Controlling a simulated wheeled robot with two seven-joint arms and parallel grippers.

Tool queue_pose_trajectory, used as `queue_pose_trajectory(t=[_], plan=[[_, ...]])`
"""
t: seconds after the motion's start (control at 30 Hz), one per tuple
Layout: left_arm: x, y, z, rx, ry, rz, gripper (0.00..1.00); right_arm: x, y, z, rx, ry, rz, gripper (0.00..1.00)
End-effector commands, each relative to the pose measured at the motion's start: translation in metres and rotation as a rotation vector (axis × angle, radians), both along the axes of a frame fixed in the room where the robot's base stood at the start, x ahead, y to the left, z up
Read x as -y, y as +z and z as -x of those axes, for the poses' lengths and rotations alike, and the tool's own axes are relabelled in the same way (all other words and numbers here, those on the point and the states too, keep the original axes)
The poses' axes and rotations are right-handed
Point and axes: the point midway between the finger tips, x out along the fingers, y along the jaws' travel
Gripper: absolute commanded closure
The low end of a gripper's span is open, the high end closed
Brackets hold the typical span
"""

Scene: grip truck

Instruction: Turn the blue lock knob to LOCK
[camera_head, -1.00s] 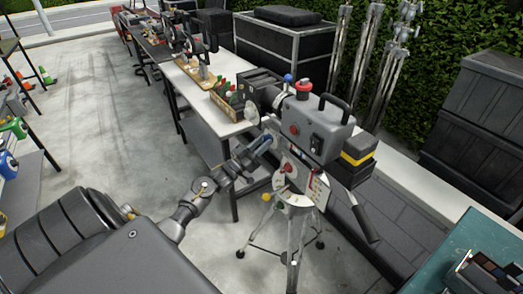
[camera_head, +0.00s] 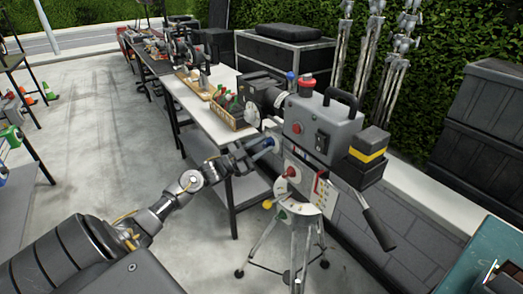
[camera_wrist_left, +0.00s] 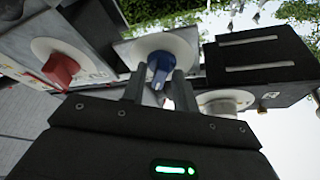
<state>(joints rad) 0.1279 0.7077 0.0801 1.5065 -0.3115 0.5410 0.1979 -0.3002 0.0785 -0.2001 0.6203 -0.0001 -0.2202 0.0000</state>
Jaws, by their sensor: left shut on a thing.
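The grey film camera (camera_head: 322,128) stands on a tripod (camera_head: 297,245), right of centre in the head view. The blue lock knob (camera_wrist_left: 160,70) sits on a pale round plate in the left wrist view. My left gripper (camera_wrist_left: 159,88) is closed on this knob, with one finger on each side of it. In the head view my left gripper (camera_head: 258,147) reaches the left side of the camera mount, and the knob is mostly hidden by the fingers there. I cannot read any LOCK marking. My right gripper is not in view.
A red knob (camera_wrist_left: 61,69) and a pale round knob (camera_wrist_left: 224,102) flank the blue one. A workbench (camera_head: 205,115) with a wooden crate of bottles stands behind. A handle (camera_head: 372,220) sticks out at the mount's right.

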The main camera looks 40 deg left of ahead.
Motion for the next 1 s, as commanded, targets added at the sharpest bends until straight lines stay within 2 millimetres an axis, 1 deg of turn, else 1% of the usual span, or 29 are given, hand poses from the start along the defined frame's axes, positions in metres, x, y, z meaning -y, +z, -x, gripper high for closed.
queue_pose_trajectory(t=[0.53,0.57,0.6,0.87,1.0], plan=[[0.0,0.0,0.0,0.005,0.001,-0.022,0.94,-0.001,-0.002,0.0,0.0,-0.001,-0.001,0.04],[0.0,0.0,0.0,0.005,0.001,-0.022,0.67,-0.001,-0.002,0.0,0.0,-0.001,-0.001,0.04],[0.0,0.0,0.0,0.005,0.001,-0.022,0.65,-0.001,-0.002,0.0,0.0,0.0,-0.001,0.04],[-0.001,-0.001,0.001,0.006,0.0,-0.022,0.65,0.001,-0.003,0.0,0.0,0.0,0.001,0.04],[-0.007,-0.007,0.011,0.004,0.001,-0.022,0.65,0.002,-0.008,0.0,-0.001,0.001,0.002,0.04]])
